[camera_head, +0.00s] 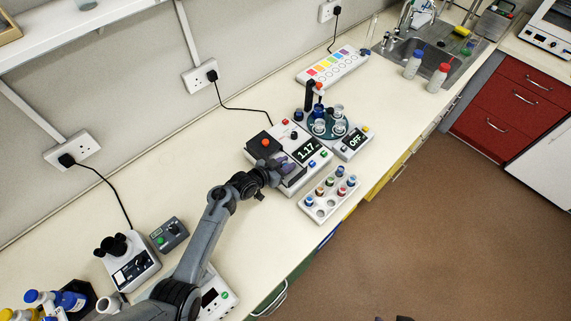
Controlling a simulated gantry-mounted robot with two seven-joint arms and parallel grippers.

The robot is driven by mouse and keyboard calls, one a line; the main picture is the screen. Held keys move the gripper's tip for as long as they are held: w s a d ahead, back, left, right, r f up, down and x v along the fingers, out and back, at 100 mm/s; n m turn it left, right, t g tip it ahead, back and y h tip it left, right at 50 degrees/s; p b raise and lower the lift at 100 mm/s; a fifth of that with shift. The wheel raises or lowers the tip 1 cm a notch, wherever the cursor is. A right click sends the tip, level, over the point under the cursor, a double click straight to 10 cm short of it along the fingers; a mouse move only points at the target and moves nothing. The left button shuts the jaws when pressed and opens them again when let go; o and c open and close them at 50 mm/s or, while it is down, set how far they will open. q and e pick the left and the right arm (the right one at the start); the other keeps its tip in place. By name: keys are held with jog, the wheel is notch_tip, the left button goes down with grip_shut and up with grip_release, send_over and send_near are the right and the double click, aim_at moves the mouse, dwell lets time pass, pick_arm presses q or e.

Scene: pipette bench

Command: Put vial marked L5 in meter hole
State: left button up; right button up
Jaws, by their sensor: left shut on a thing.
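My left gripper (279,168) is shut on a vial at the front left side of the white meter (297,181), whose display reads 1.17. The held vial is mostly hidden by the fingers, and its marking cannot be read. I cannot tell if it touches the meter, and the meter hole is not clearly seen. A white vial rack (318,218) stands to the right of the meter. It holds several vials with coloured caps, and some of its front holes look empty. Their labels are too small to read. Small dark parts at the bottom edge may belong to my right arm.
Behind the meter stand a round teal device (329,136) with clear cups and a small box (354,143) showing OFF. A colour-striped strip (333,66) lies farther back. A microscope-like device (127,262) and bottles (68,301) are at lower left.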

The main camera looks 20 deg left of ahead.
pick_arm(q)
jog(key=shift+f, duration=0.15)
jog(key=shift+f, duration=0.3)
jog(key=o, duration=1)
